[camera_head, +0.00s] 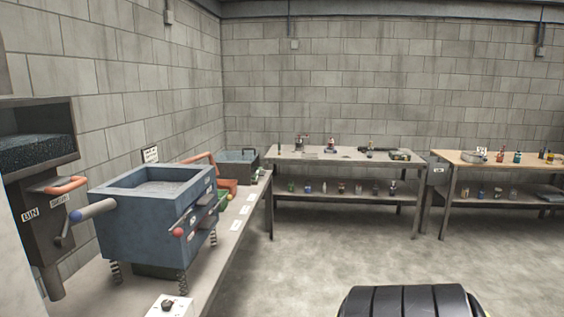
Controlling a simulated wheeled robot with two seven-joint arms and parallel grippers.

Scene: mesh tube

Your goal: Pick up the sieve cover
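I cannot make out a sieve cover for certain. A blue-grey box-shaped machine (150,222) stands on springs on the left bench. Its open top shows a light grey surface inside (155,189), and I cannot tell whether this is a sieve or its cover. A small round metal pan-like thing (474,157) sits on the wooden-topped table at the right, too small to identify. Neither of my grippers shows in the head view.
The left bench (226,258) runs along the wall, with a white switch box (170,306) at its near end. A dark bin unit (38,185) stands far left. A grey table (340,154) with small bottles stands at the back. The concrete floor (330,250) between is clear.

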